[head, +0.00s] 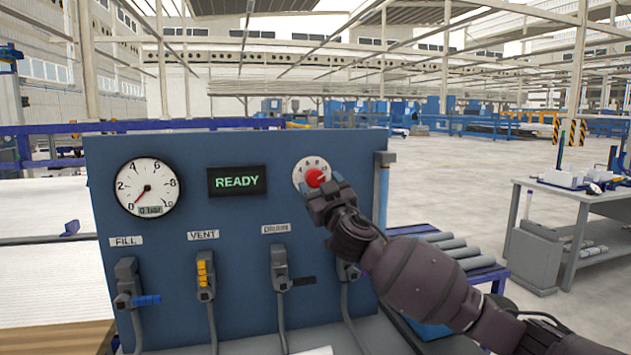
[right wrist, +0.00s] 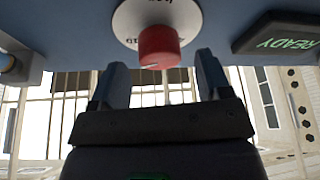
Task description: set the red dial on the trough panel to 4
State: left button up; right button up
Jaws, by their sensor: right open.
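The trough panel (head: 240,240) is an upright blue board. The red dial (head: 316,178) sits on a white numbered disc at its upper right; in the right wrist view the dial (right wrist: 158,46) is a red knob with a pale mark on its front. My right gripper (head: 325,199) is open just in front of and below the dial. In the right wrist view its two fingers (right wrist: 160,82) are spread either side of the knob's lower end, with no contact visible. Which number the dial points to cannot be read. My left gripper is not in view.
The panel also holds a round gauge (head: 148,187), a READY display (head: 237,181) and several levers, such as the VENT lever (head: 205,280). Grey pipes (head: 455,250) lie on a rack at right behind my arm. A workbench (head: 590,190) stands further right; open floor lies beyond.

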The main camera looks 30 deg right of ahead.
aim_at(317, 180)
jog(key=shift+x, duration=1.55)
jog(key=c, duration=0.9)
